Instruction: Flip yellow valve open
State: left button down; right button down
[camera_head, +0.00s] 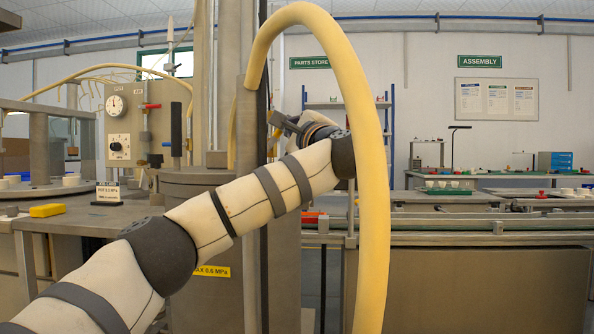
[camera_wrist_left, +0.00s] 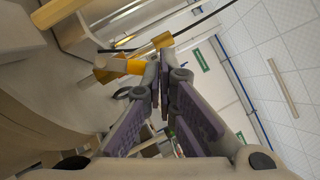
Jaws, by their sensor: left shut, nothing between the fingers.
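My left arm reaches up across the head view, with its gripper (camera_head: 284,122) small and partly hidden at its far end, beside a grey column. In the left wrist view the gripper (camera_wrist_left: 165,72) is empty, its purple-padded fingers closed together at the tips. An orange-yellow cylindrical part (camera_wrist_left: 122,66) lies just left of the fingertips, with a yellow piece (camera_wrist_left: 162,40) beyond them. I cannot tell whether either is the yellow valve, or whether the fingers touch them. No yellow valve handle is clear in the head view. My right gripper is out of view.
A thick yellow hose (camera_head: 373,200) arches in front of my left wrist. A gauge panel (camera_head: 126,125) with red-handled fittings stands at left. A yellow block (camera_head: 47,210) lies on the left bench. Benches (camera_head: 470,222) line the right.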

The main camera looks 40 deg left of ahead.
pick_arm(q)
jog(key=s+d+n+g+h+b, duration=0.1)
jog(key=s+d+n, duration=0.2)
jog(key=s+d, duration=0.1)
jog(key=shift+d+r+g, duration=0.2)
jog(key=shift+d+g, duration=0.1)
jog(key=shift+d, duration=0.35)
dwell(0.5)
